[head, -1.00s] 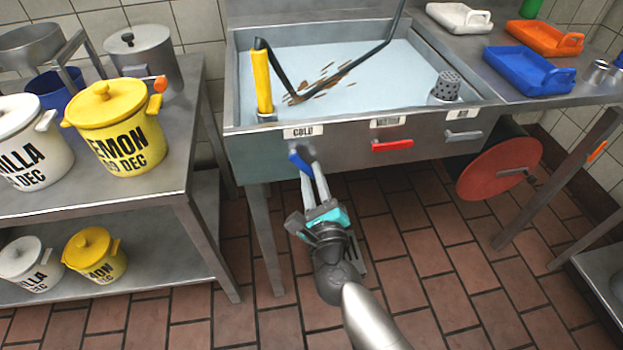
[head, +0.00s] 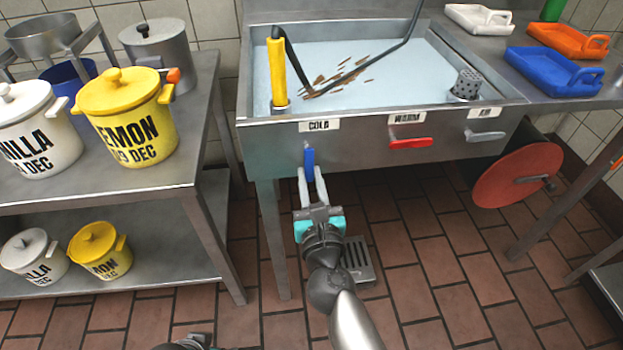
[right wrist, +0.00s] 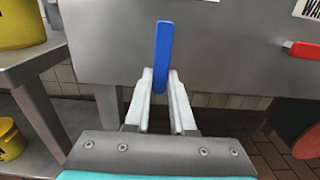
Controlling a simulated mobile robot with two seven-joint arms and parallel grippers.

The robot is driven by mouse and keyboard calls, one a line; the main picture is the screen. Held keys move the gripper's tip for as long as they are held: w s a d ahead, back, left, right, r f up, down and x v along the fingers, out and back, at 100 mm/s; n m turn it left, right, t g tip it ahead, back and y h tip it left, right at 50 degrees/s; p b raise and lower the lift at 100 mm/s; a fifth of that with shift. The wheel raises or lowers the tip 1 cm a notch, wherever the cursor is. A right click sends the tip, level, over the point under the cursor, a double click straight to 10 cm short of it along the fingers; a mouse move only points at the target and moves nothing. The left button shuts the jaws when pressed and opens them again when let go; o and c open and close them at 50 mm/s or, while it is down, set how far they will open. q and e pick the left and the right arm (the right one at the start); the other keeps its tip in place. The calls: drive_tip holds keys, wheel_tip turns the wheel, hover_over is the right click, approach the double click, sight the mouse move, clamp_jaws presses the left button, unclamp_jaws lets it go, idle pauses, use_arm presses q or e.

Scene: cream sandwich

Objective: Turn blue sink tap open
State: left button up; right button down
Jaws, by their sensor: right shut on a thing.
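The blue sink tap handle (head: 309,160) is on the front panel of the sink, under the label COLD. It hangs nearly straight down in the head view. It also shows upright in the right wrist view (right wrist: 163,50). My right gripper (head: 312,174) reaches up from below, with its two pale fingers on either side of the handle's lower end. It is shut on the handle. In the right wrist view the fingertips (right wrist: 160,76) flank the lower end, which is partly hidden between them.
A red tap handle (head: 410,142) and a grey one (head: 483,135) point sideways farther right on the panel. The sink (head: 390,80) holds pale liquid with brown pieces. A metal shelf (head: 120,225) with pots stands left. A red disc (head: 510,175) hangs at right.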

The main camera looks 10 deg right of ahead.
drive_tip(key=shift+r, duration=0.1)
idle(0.3)
drive_tip(key=c, duration=0.8)
unclamp_jaws()
drive_tip(key=shift+o, duration=0.2)
drive_tip(key=shift+s, duration=0.1)
drive_tip(key=shift+s, duration=0.3)
use_arm(q)
drive_tip(key=shift+w+r+b, duration=0.25)
drive_tip(key=shift+r+b, duration=0.15)
drive_tip(key=shift+r, duration=0.55)
use_arm(e)
drive_tip(key=s, duration=0.6)
drive_tip(key=shift+s, duration=0.35)
